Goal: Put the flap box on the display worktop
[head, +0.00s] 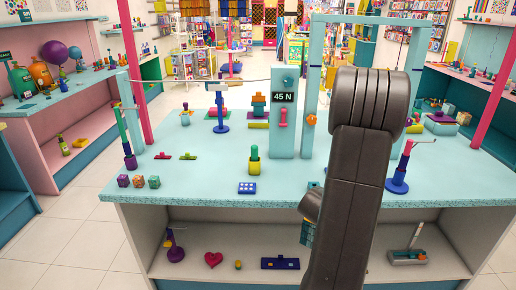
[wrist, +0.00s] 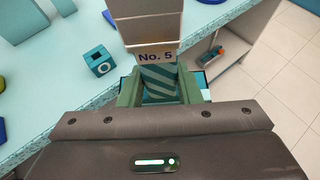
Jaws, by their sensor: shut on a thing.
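The flap box (wrist: 163,82) is in the wrist view, with teal diagonal stripes, a "No. 5" label and pale brown panels at its far end. My gripper (wrist: 160,92) is shut on it, a green finger on each side. In the head view my arm hides most of the gripper, and a small teal and yellow part, likely the box (head: 307,233), shows beside the arm in front of the worktop's front edge. The display worktop (head: 215,185) is the pale blue top across the middle of the head view. It also shows at the left in the wrist view (wrist: 60,90).
A small teal cube with a round mark (wrist: 100,62) sits near the worktop edge. Bare top lies left of the dotted block.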

